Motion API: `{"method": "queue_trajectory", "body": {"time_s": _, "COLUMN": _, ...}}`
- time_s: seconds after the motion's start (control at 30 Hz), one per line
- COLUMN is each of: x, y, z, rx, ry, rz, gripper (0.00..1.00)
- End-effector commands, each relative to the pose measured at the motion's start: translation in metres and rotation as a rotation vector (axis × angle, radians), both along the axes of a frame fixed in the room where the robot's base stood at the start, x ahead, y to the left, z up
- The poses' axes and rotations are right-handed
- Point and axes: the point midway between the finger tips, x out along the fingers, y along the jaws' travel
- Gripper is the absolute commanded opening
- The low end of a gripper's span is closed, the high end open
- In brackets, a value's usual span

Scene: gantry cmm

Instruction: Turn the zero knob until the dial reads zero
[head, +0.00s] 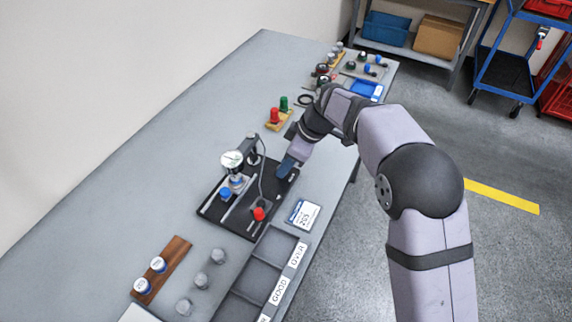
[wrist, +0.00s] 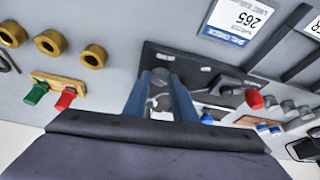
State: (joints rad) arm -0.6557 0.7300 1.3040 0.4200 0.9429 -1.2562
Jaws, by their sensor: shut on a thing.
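The dial gauge (head: 232,160) has a round white face and stands on a black base plate (head: 211,209). Its reading is too small to make out. My gripper (head: 286,170) points down at the far right end of the plate. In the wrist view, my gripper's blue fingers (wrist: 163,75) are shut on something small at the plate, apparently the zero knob. The knob is mostly hidden by the fingers in both views. The gauge is largely hidden behind the fingers in the wrist view.
A red knob (head: 259,213) and a blue knob (head: 225,193) rise from the plate close by. A printed card (head: 303,213) lies beside it. A sorting tray (head: 249,273) stands in front. A wooden block (head: 278,120) with red and green pieces stands behind. The left bench is clear.

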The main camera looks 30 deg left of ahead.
Motion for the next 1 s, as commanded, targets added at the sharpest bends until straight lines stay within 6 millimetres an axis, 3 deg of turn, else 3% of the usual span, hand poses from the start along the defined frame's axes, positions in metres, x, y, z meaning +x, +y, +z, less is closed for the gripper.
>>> {"method": "queue_trajectory", "body": {"time_s": 0.37, "x": 0.001, "y": 0.000, "z": 0.001, "rx": -0.001, "ry": -0.003, "rz": 0.003, "gripper": 0.02}}
{"method": "queue_trajectory", "body": {"time_s": 0.4, "x": 0.001, "y": 0.000, "z": 0.001, "rx": -0.001, "ry": -0.003, "rz": 0.003, "gripper": 0.34}}
{"method": "queue_trajectory", "body": {"time_s": 0.47, "x": 0.001, "y": 0.000, "z": 0.001, "rx": -0.001, "ry": -0.003, "rz": 0.003, "gripper": 0.43}}
{"method": "queue_trajectory", "body": {"time_s": 0.8, "x": 0.001, "y": -0.001, "z": 0.002, "rx": 0.000, "ry": -0.001, "rz": 0.003, "gripper": 0.43}}
{"method": "queue_trajectory", "body": {"time_s": 1.0, "x": 0.002, "y": -0.007, "z": 0.018, "rx": 0.002, "ry": -0.004, "rz": 0.003, "gripper": 0.43}}
